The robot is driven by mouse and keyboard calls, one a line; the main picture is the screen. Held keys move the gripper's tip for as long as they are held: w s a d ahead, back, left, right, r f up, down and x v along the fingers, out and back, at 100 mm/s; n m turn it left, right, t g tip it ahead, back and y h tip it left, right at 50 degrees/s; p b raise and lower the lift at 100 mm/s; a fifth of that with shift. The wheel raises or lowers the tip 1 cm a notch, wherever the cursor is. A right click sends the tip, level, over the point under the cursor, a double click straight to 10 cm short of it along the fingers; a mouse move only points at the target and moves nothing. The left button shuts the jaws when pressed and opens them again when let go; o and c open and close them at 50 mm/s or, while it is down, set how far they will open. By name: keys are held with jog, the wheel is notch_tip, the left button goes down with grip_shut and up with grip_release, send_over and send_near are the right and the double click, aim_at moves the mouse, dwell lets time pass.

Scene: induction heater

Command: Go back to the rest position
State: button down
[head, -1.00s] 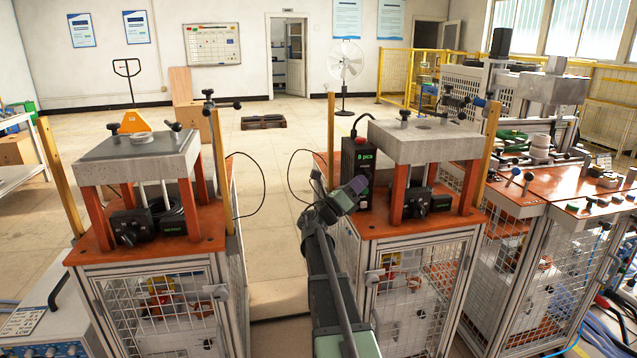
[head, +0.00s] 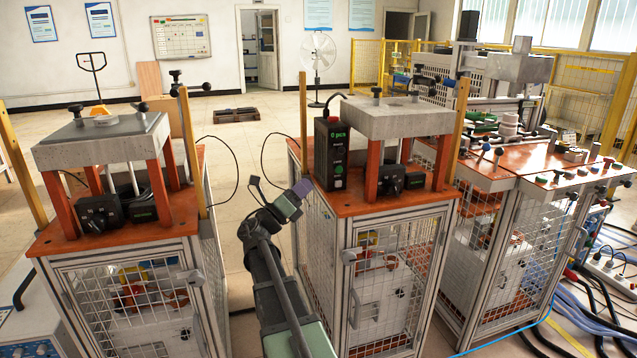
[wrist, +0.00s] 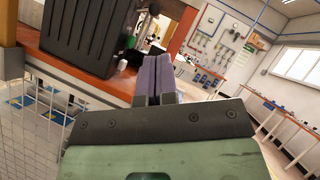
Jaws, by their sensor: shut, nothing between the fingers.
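My gripper (head: 300,188) is in the gap between the two front press stations, just left of the right station's orange top. Its two purple fingers (wrist: 154,76) are together in the wrist view with nothing between them. My arm reaches up to it from the bottom of the head view. In the wrist view, a dark ribbed box (wrist: 95,35) on an orange surface lies beyond the fingers to the left.
The left station (head: 108,235) and right station (head: 400,215) flank my arm. The right one carries a black display box (head: 330,155). Yellow posts (head: 303,110) rise at their corners. Another orange-topped bench (head: 530,160) stands to the right. Open floor (head: 245,150) lies behind the gap.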

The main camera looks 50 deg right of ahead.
jog(key=shift+v, duration=1.15)
